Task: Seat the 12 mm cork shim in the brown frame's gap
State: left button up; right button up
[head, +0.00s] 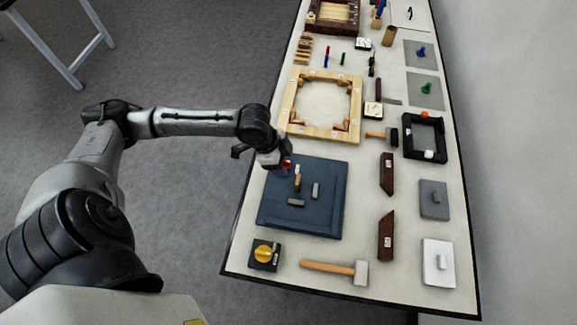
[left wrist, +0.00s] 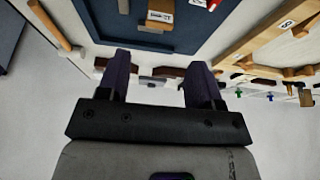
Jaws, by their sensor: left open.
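A small tan, cork-coloured block (head: 297,183) lies on the blue tray; a labelled tan block (left wrist: 160,17) also shows on the blue surface in the left wrist view. The label is too small to read, so I cannot tell if it is the 12 mm shim. A row of tan pieces (head: 303,49) lies farther up the table. The dark brown frame (head: 318,27) is at the table's far end, partly cut off; its gap is not clear. My left gripper (head: 284,165) is over the tray's upper edge, open and empty, with both fingers (left wrist: 158,80) apart. My right gripper is out of view.
The blue tray (head: 328,220) also holds grey blocks (head: 316,190). A pale wooden frame (head: 292,125) lies just beyond it. A mallet (head: 328,268), a yellow-knobbed box (head: 265,254), dark brown bars (head: 387,172) and a black frame (head: 410,153) lie around. Bare table separates them.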

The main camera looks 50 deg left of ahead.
pick_arm(q)
jog(key=shift+s+r, duration=0.1)
jog(key=shift+r, duration=0.15)
jog(key=c, duration=0.3)
